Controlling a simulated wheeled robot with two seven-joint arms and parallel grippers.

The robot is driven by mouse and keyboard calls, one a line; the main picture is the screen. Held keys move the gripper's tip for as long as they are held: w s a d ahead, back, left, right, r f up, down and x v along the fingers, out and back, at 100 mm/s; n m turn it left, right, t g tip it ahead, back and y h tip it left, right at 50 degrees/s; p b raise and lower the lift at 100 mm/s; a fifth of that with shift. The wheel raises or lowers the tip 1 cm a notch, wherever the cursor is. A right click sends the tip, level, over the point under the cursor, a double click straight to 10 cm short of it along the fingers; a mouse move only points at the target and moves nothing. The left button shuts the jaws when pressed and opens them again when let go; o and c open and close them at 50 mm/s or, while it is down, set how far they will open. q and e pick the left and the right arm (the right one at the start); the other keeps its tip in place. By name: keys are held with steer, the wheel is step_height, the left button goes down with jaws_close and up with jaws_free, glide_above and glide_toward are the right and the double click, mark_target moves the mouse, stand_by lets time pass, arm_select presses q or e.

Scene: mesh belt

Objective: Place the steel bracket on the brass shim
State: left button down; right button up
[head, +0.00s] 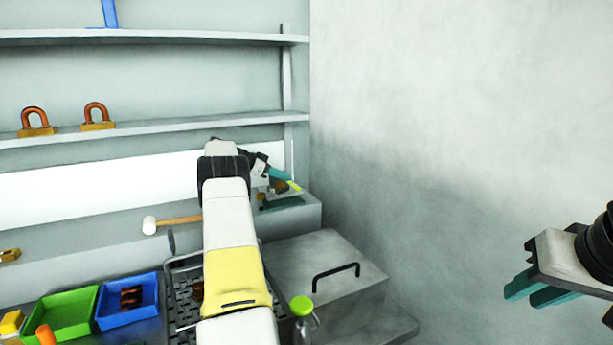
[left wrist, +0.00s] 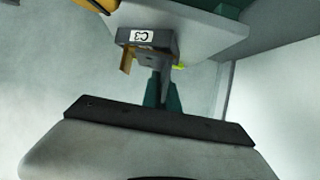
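My left gripper (head: 280,176) reaches over the grey ledge in the far right corner, its teal fingers close to several small items. In the left wrist view its fingers (left wrist: 162,92) stand close together at a grey metal piece, probably the steel bracket (left wrist: 153,61). I cannot tell whether they hold it. A brass-coloured piece (left wrist: 127,61), possibly the brass shim, is just left of it, beside a dark block labelled C3 (left wrist: 147,39). In the head view a brass-coloured piece (head: 281,187) shows below the fingers. My right gripper (head: 530,290) is empty, fingers apart, far from the ledge.
A dark green plate (head: 282,203) lies on the ledge. A mallet (head: 178,220) lies left of my left arm. Green (head: 68,314) and blue (head: 128,303) bins stand at lower left. A grey box with a black handle (head: 336,272) stands right of the arm. Padlock-like pieces sit on the shelf (head: 200,124).

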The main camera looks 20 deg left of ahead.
arm_select(q)
steer(key=c, duration=1.6)
jaws_free()
steer(key=shift+c, duration=0.2)
steer(key=shift+r, duration=0.15)
steer(key=v, duration=0.6)
steer(key=shift+s+a+f, duration=0.15)
steer(key=shift+a+f, duration=0.05)
steer(key=shift+f, duration=0.05)
steer(key=s+a, duration=0.6)
steer(key=s, duration=0.2)
steer(key=shift+a, duration=0.4)
steer(key=shift+s, duration=0.1)
